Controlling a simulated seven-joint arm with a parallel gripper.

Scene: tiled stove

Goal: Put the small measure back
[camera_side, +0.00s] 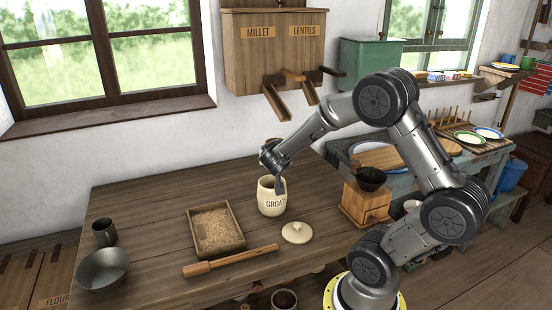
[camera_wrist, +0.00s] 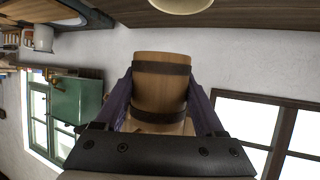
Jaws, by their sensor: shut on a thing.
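The jar's pale round lid (camera_side: 296,232) lies on the table to the right of the jar.
A grain tray (camera_side: 217,230), a wooden-handled tool (camera_side: 230,260), a metal bowl (camera_side: 103,269) and a dark cup (camera_side: 104,232) are left of the jar. A grinder (camera_side: 366,203) stands at right. The MILLET and LENTILS dispenser (camera_side: 273,50) hangs above. The table's back left is clear.

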